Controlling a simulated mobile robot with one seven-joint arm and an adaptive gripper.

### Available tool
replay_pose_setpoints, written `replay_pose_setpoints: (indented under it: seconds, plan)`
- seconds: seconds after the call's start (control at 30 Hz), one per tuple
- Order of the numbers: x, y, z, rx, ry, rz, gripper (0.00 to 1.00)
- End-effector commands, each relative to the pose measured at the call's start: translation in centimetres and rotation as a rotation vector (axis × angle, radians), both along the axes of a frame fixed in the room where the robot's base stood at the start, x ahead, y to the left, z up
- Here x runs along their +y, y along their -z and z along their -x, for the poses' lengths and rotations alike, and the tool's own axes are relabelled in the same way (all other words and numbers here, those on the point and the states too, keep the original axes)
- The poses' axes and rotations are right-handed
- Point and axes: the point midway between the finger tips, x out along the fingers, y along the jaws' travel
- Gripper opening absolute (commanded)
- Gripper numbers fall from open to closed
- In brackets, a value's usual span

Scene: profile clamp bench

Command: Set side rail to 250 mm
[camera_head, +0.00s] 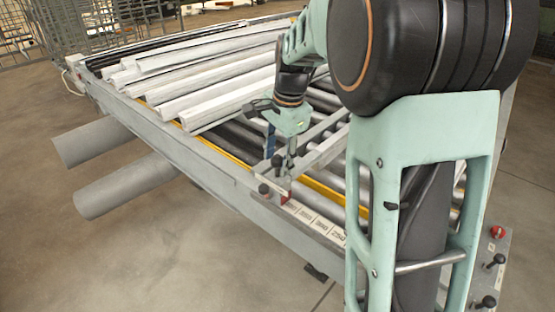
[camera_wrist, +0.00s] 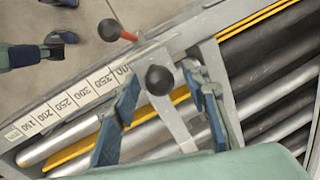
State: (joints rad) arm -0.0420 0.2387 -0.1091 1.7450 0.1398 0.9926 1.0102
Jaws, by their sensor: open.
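The side rail is a grey bar lying across the rollers; it shows in the head view (camera_head: 322,143) and the wrist view (camera_wrist: 175,122). The white scale (camera_wrist: 75,98) along the frame edge reads 150 to 350 and beyond; the pointer is past 350, at the high end. A second black knob (camera_wrist: 109,30) is at the frame's outer side. My gripper (camera_wrist: 161,84) is open, its blue fingers either side of the ball knob, contact unclear; the head view shows it above the rail end (camera_head: 280,157).
Pale long profiles (camera_head: 200,80) lie on the rollers to the left of the rail. Two grey cylinders (camera_head: 125,185) stick out from the bench's left side. A panel with a red button and black levers (camera_head: 490,262) is at right. The floor in front is clear.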

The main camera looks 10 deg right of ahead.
Motion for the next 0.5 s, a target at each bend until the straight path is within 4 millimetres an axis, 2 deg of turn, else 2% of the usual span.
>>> replay_pose_setpoints:
  seconds: [0.13, 0.4, 0.5]
  plan:
    - [0.07, 0.89, -0.13, 0.001, 0.0, 0.0, 0.41]
    - [0.07, 0.99, -0.15, 0.0, 0.0, 0.0, 0.41]
    - [0.06, 0.98, -0.15, 0.0, 0.0, 0.0, 0.3]
